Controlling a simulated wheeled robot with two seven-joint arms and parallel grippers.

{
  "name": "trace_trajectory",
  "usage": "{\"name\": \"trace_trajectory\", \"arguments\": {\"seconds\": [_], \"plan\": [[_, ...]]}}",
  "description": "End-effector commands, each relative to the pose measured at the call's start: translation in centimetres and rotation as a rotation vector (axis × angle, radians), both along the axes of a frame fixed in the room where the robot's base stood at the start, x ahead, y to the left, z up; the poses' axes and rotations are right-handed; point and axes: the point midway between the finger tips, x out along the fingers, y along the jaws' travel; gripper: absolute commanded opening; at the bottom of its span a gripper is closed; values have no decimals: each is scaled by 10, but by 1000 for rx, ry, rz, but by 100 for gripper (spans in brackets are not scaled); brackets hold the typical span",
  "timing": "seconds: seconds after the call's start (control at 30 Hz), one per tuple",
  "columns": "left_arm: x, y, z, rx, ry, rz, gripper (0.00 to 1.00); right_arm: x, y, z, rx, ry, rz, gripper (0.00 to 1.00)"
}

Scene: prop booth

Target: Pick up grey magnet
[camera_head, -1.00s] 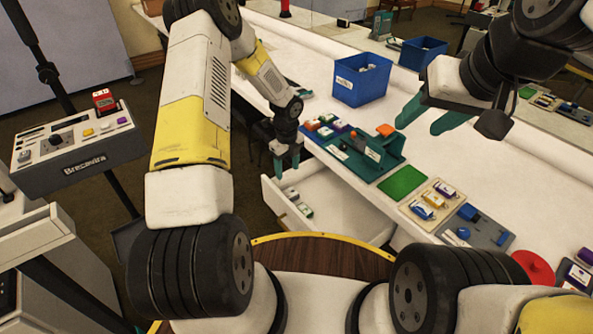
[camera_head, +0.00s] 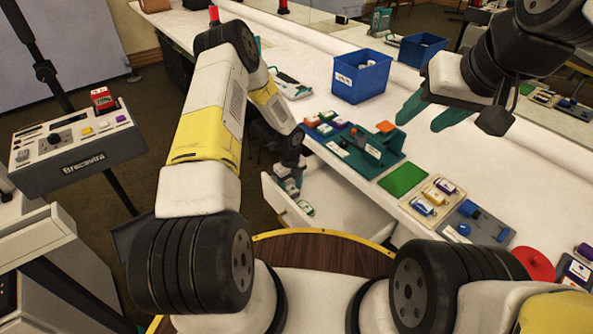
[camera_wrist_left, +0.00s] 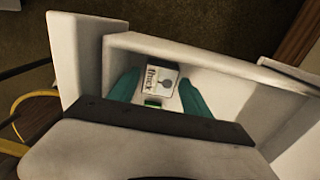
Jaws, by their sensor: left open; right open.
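A small pale block with dark lettering and a grey round mark (camera_wrist_left: 160,80), which looks like the grey magnet, lies in the open white drawer (camera_head: 345,205). My left gripper (camera_head: 288,178) is open and reaches down into the drawer. In the left wrist view its teal fingers (camera_wrist_left: 160,92) are on either side of the block; whether they touch it I cannot tell. A green-marked block (camera_wrist_left: 153,101) lies just beside it, partly hidden by my wrist; it also shows in the head view (camera_head: 306,208). My right gripper (camera_head: 432,112) is open and empty above the counter.
The drawer's walls (camera_wrist_left: 200,53) stand close around my left fingers. On the white counter are a teal holder (camera_head: 365,155), a green mat (camera_head: 403,180), a blue bin (camera_head: 361,78) and trays with small blocks (camera_head: 437,203). A control box (camera_head: 75,145) stands at left.

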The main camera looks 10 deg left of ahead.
Motion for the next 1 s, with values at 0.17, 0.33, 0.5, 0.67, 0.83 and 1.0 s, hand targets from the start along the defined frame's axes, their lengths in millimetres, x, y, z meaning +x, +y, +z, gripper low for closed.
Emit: {"name": "trace_trajectory", "arguments": {"seconds": [0.17, 0.33, 0.5, 0.67, 0.83, 1.0], "plan": [[0, 0, 0, 0, 0, 0, 39, 0, 0, 0, 0, 0, 0, 49], [0, 0, 0, 0, 0, 0, 5, 0, 0, 0, 0, 0, 0, 49], [0, 0, 1, 0, 0, 0, 4, 0, 0, 0, 0, 0, 0, 49], [1, 0, 9, 0, -3, 1, 4, 0, 0, 0, 0, 0, 0, 49], [2, 0, 41, -1, -5, 1, 4, 0, 0, 0, 0, 0, 0, 49], [1, 1, 74, 0, -3, 1, 4, 0, 0, 0, 0, 0, 0, 49]]}}
